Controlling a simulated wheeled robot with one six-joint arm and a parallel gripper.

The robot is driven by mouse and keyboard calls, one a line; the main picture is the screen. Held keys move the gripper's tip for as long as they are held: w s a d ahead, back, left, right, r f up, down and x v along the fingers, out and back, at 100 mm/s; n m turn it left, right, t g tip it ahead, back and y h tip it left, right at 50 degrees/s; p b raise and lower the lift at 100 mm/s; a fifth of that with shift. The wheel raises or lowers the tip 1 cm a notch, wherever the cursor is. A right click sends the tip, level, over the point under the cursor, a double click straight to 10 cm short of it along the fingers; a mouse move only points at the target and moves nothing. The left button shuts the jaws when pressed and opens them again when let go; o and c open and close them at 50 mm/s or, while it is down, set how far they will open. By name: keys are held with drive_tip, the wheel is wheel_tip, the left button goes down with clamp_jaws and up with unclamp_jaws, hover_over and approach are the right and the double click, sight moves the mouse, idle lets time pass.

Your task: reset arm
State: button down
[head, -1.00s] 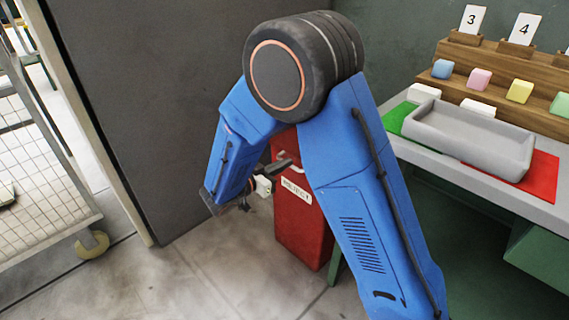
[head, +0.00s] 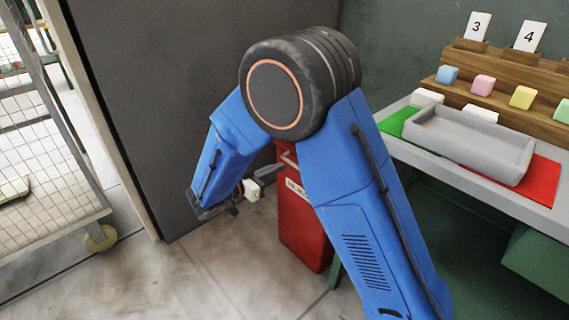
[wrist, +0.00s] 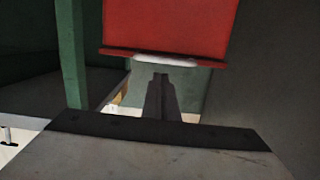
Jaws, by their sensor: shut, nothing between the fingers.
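My arm is blue with a dark round elbow joint and is folded in the middle of the head view. In the wrist view my gripper (wrist: 160,78) is shut, with its dark fingers together and nothing held. It points toward a red bin (wrist: 165,25), which fills the top of that view. In the head view the red bin (head: 302,235) stands on the floor behind my arm, partly hidden by it, with its label mostly covered. The fingers are hard to make out in the head view, where my forearm hides part of the wrist.
A table at the right holds a grey tray (head: 470,143) on a green and red surface. Wooden steps (head: 500,95) behind carry coloured foam blocks and number cards 3 and 4. A wire cart (head: 45,170) stands at the left beside a dark panel (head: 150,90). The floor at front left is clear.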

drive_tip(key=shift+s+a+f, duration=1.15)
drive_tip(key=shift+s+a, duration=0.05)
drive_tip(key=shift+a, duration=0.3)
drive_tip(key=s+d+r+n+g+y, duration=0.1)
drive_tip(key=s+d+r+g, duration=0.25)
drive_tip(key=d, duration=0.45)
drive_tip(key=s+d+r+n+g+y, duration=0.1)
drive_tip(key=s+d+r+g+y, duration=0.15)
drive_tip(key=s+d, duration=0.4)
drive_tip(key=s+d+r+n+g+y, duration=0.1)
drive_tip(key=s+d+r+g, duration=0.15)
drive_tip(key=d, duration=0.75)
drive_tip(key=s+d+r+n+t+y, duration=0.1)
drive_tip(key=s+n+y, duration=0.3)
drive_tip(key=s, duration=0.5)
drive_tip(key=s+d+r+n+t+y, duration=0.2)
drive_tip(key=s+d+r+n+y, duration=0.1)
drive_tip(key=s, duration=0.7)
drive_tip(key=shift+d+n+y, duration=0.15)
drive_tip(key=shift+n+y, duration=0.25)
drive_tip(key=shift+y, duration=0.45)
